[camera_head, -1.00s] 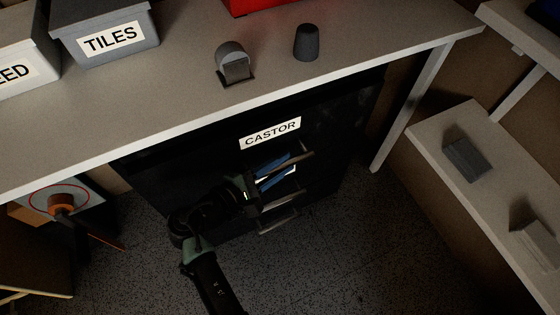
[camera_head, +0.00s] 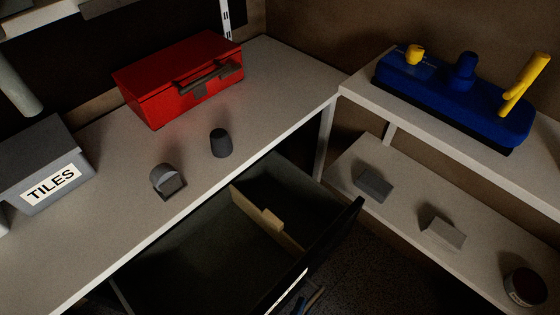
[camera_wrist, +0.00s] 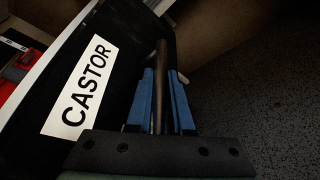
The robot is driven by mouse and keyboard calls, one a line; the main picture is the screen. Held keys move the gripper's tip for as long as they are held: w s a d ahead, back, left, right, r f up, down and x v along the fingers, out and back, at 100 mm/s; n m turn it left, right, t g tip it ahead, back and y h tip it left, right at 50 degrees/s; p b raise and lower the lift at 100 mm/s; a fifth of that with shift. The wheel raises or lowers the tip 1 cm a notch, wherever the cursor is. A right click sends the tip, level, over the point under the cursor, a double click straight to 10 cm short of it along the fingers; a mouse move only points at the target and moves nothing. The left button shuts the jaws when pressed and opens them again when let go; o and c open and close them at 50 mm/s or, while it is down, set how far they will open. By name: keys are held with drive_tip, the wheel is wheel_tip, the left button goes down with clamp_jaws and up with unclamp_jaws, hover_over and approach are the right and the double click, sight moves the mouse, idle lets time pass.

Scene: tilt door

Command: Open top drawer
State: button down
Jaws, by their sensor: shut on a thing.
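The black top drawer (camera_head: 335,238) is pulled well out from under the worktop in the head view, with its empty-looking dark inside showing. Its CASTOR label shows on the drawer front in the wrist view (camera_wrist: 84,85). My gripper (camera_wrist: 161,76) has its blue fingers shut on the drawer's dark bar handle (camera_wrist: 161,52), one finger on each side. In the head view, only a bit of the gripper shows at the bottom edge, past the drawer front.
A light divider (camera_head: 268,219) stands inside the drawer. On the worktop (camera_head: 110,230) are a red toolbox (camera_head: 165,92), a dark cup-like piece (camera_head: 220,143), a grey holder (camera_head: 168,181) and the TILES box (camera_head: 45,170).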

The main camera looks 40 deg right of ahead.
drive_tip(key=shift+s, duration=1.15)
drive_tip(key=c, duration=0.8)
unclamp_jaws()
drive_tip(key=p+v, duration=0.1)
drive_tip(key=v, duration=1.2)
drive_tip(key=shift+p, duration=0.4)
